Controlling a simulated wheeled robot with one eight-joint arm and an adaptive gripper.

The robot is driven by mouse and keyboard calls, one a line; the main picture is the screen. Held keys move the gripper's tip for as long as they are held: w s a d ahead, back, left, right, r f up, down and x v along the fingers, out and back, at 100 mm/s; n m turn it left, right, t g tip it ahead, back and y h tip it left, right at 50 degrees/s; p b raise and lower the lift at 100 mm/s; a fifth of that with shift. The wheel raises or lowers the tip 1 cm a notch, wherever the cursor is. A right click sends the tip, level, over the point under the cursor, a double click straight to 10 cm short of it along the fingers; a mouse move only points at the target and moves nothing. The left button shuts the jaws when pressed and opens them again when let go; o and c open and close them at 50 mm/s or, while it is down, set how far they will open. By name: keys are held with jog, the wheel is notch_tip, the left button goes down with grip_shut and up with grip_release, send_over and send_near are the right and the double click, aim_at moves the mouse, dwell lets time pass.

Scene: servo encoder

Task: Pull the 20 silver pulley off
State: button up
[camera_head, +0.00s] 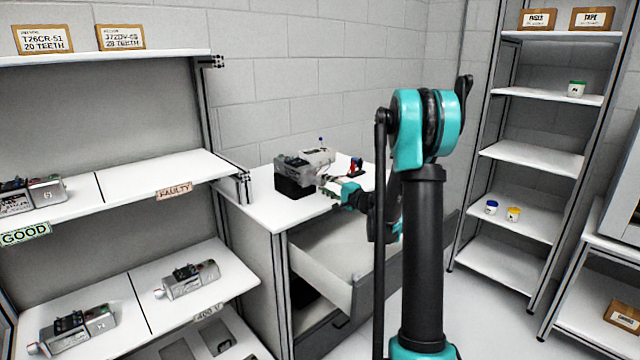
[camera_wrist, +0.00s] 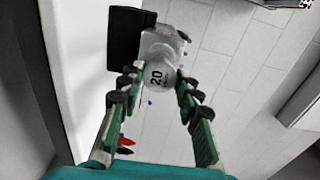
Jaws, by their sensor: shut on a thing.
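The silver pulley (camera_wrist: 157,76), marked 20, is on the near end of a grey servo motor (camera_wrist: 165,45) in the wrist view. The motor (camera_head: 305,160) lies on a black block (camera_head: 292,185) on the white worktop (camera_head: 262,190) in the head view. My gripper (camera_wrist: 158,80) is shut on the pulley, one green finger on each side. In the head view my gripper (camera_head: 334,190) is at the motor's near right end, and I cannot make out the pulley there. No gap between pulley and motor can be made out.
A red and dark tool (camera_head: 356,166) stands on the worktop to the right of the motor. An open drawer (camera_head: 325,255) juts out below my arm. Shelves with motors (camera_head: 190,280) stand at left, and a shelf rack (camera_head: 530,155) at right.

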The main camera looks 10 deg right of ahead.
jog(key=shift+v, duration=1.05)
jog(key=shift+s+d, duration=0.25)
jog(key=shift+s, duration=0.05)
jog(key=shift+s+d, duration=0.15)
jog(key=shift+v, duration=2.85)
